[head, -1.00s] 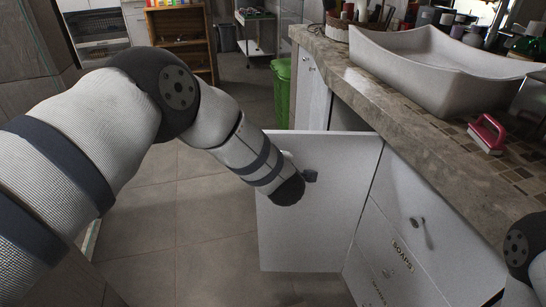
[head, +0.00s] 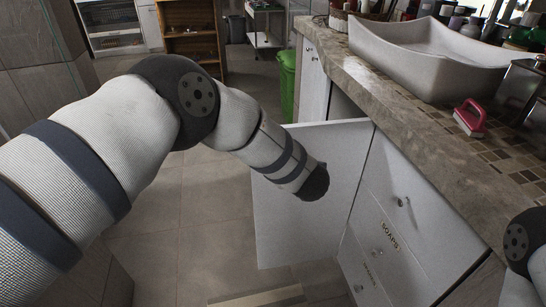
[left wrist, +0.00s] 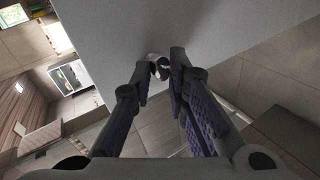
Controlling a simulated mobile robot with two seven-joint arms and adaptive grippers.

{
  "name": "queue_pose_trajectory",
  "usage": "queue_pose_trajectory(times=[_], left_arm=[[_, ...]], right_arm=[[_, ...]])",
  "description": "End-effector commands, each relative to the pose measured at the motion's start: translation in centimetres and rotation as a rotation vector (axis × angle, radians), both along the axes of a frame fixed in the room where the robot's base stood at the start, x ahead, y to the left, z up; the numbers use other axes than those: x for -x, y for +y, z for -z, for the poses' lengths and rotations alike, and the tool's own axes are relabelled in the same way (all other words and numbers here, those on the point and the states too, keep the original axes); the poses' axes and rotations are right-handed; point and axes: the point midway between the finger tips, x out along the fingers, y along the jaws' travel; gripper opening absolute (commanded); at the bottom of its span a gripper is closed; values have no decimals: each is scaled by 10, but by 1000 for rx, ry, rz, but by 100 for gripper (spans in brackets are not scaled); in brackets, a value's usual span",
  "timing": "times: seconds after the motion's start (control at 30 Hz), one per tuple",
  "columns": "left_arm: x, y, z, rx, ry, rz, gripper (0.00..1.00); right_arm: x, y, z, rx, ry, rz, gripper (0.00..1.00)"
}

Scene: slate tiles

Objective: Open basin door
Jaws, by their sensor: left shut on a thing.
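The basin door (head: 300,235) is a white panel. It stands swung well out from the counter front, with dark open cabinet space showing behind its top edge. My left arm reaches across it in the head view, and the wrist hides the gripper there. In the left wrist view my left gripper (left wrist: 160,80) has its two fingers on either side of a small knob (left wrist: 159,66) on the door's grey-looking face (left wrist: 220,30), shut on it. My right gripper is out of view; only part of the right arm shows at the right edge.
White drawers (head: 400,215) sit right of the door under the stone counter (head: 400,110). A basin (head: 430,60) and a pink-handled brush (head: 470,115) stand on top. A green bin (head: 287,85) is behind the door. Tiled floor (head: 200,220) is open at left.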

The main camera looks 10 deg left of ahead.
Motion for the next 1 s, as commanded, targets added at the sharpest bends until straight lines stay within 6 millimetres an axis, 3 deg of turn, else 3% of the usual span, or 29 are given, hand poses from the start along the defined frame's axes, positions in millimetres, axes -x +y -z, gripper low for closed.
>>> queue_pose_trajectory(times=[0.07, 0.1, 0.2, 0.57, 0.8, 1.0], left_arm=[[0, 0, 0, 0, -1, 1, 0], [0, 0, 0, 0, -1, 1, 20], [0, 0, 0, 0, -1, 1, 36], [8, -6, -5, 1, 1, 3, 36], [56, -36, -35, 0, 0, 5, 36], [84, -53, -52, 0, -1, 2, 36]], right_arm=[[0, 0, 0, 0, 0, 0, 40], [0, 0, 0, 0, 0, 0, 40], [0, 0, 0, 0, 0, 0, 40], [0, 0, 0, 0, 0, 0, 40], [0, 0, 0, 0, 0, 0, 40], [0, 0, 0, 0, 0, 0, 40]])
